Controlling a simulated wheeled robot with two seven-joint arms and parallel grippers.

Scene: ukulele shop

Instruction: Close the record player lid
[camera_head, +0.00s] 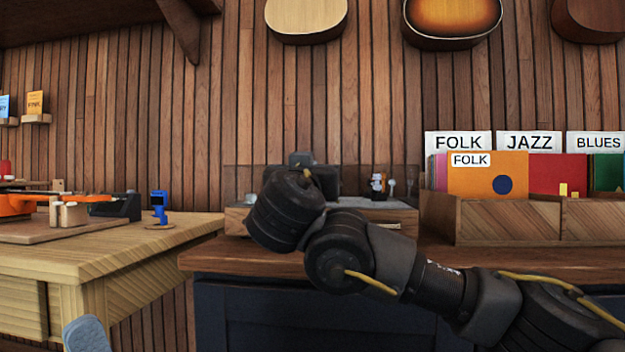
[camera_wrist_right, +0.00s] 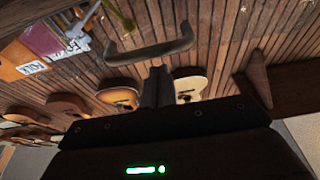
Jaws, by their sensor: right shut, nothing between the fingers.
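The record player (camera_head: 234,221) has a wooden base and stands on the cabinet in the middle of the head view. Its smoky see-through lid (camera_head: 240,180) rises above the base; my arm hides much of it and I cannot tell its exact angle. A dark curved handle (camera_wrist_right: 150,50), apparently the lid's, shows in the right wrist view. My right gripper (camera_wrist_right: 158,76) is shut and empty, its tips close to the handle; I cannot tell if they touch. In the head view my right wrist hides most of this gripper, over the record player. My left gripper is not in view.
A record crate (camera_head: 500,221) stands close on the right, with FOLK, JAZZ and BLUES signs. A wooden workbench (camera_head: 150,245) with tools is on the left. Guitars (camera_head: 305,18) hang on the slatted wall above. The cabinet top (camera_head: 215,260) is bare at its front left.

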